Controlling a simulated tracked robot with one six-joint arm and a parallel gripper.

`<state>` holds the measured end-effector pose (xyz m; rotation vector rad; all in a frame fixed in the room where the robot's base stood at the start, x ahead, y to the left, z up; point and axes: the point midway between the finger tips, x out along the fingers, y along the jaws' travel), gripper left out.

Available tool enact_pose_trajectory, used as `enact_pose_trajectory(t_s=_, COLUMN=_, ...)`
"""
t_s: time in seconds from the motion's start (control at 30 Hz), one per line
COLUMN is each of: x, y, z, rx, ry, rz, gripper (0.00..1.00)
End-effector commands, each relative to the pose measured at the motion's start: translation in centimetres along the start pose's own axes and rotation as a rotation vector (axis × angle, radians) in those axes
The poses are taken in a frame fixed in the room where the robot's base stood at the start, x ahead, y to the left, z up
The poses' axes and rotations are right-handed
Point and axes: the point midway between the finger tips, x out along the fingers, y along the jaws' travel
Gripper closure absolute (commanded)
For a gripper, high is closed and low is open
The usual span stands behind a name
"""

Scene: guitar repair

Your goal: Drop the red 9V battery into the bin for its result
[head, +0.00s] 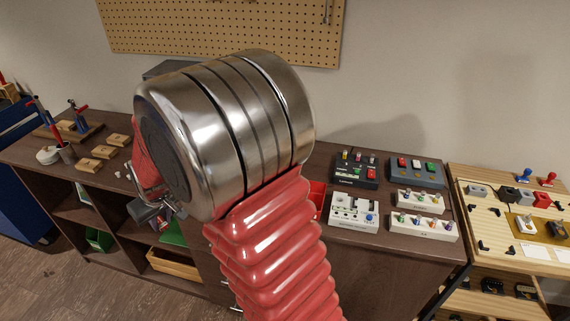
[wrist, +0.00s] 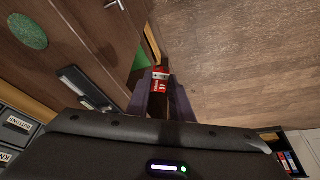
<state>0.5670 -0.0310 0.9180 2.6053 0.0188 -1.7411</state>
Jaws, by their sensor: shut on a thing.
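The red 9V battery (wrist: 160,82) shows in the wrist view between the two dark fingers of my gripper (wrist: 161,92), which is shut on it. It is held above the cabinet's front edge and the floor. A green bin (head: 98,239) sits on a low shelf at the left. In the wrist view a green surface (wrist: 140,73) lies just behind the battery.
The dark bench (head: 345,265) carries several pedal-like boxes (head: 355,170) at the right and wooden blocks (head: 90,165) at the left. A red container (head: 318,194) is partly hidden by my arm. Labelled drawers (wrist: 17,125) show at the wrist view's left. The wooden floor (wrist: 235,65) is clear.

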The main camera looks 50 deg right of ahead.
Motion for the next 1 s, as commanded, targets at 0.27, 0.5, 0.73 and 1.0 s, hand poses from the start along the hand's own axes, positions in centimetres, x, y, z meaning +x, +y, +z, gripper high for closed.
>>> enact_pose_trajectory(t_s=0.27, x=-1.3, y=6.7, z=0.7, rx=-0.032, ry=0.002, rz=-0.014, gripper=1.0)
enact_pose_trajectory(t_s=0.5, x=-3.0, y=12.9, z=2.2, rx=-0.087, ry=0.002, rz=-0.037, gripper=1.0)
enact_pose_trajectory(t_s=0.73, x=-5.2, y=18.7, z=4.1, rx=-0.154, ry=0.002, rz=-0.064, gripper=1.0)
enact_pose_trajectory(t_s=1.0, x=-8.6, y=25.2, z=7.0, rx=-0.25, ry=0.002, rz=-0.103, gripper=1.0)
